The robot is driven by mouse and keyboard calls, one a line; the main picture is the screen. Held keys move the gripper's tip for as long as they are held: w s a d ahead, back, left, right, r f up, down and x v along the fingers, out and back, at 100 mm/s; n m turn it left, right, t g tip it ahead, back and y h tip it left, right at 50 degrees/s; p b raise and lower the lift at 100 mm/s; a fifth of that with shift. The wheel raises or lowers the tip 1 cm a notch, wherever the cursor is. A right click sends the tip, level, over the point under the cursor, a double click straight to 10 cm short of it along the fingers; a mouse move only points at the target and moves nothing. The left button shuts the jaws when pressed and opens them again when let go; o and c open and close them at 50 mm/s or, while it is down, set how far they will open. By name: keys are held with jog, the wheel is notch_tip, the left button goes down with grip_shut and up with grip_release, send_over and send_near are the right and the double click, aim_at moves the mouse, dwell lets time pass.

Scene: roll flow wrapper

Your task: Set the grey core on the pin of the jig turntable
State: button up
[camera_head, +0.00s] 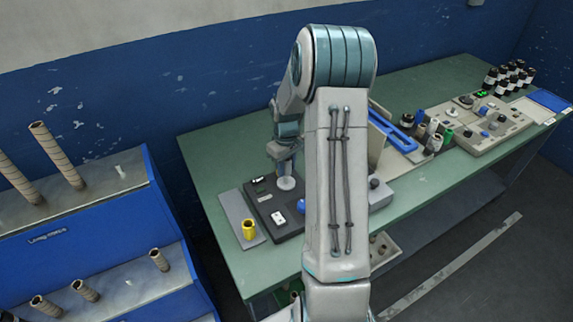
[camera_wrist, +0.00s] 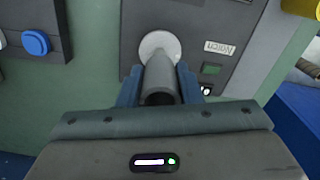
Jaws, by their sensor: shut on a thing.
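The grey core (camera_wrist: 160,78) is a short hollow tube. In the wrist view my gripper (camera_wrist: 159,90) is shut on it, with a blue finger on either side. The pale round turntable (camera_wrist: 160,44) of the jig lies just beyond the core, and the core's far end overlaps its disc. I cannot tell whether they touch. The pin is hidden behind the core. In the head view the turntable (camera_head: 287,183) sits on the dark jig base (camera_head: 267,208), with my gripper (camera_head: 284,152) just above it. The core is not clear there.
A yellow core (camera_head: 249,229) stands on a grey plate left of the jig. A blue button (camera_wrist: 36,43) is at the wrist view's left. My arm hides part of the green bench (camera_head: 215,165). A blue rack (camera_head: 75,230) with tubes stands at the left.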

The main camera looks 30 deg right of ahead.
aim_at(286, 177)
jog(key=shift+f+b, duration=0.6)
jog(key=shift+f, duration=0.05)
dwell(0.8)
jog(key=shift+f, duration=0.35)
jog(key=shift+f+b, duration=0.3)
jog(key=shift+b, duration=0.15)
jog(key=shift+f+b, duration=0.6)
jog(key=shift+f, duration=0.2)
jog(key=shift+f, duration=0.1)
dwell(0.3)
jog(key=o, duration=1.5)
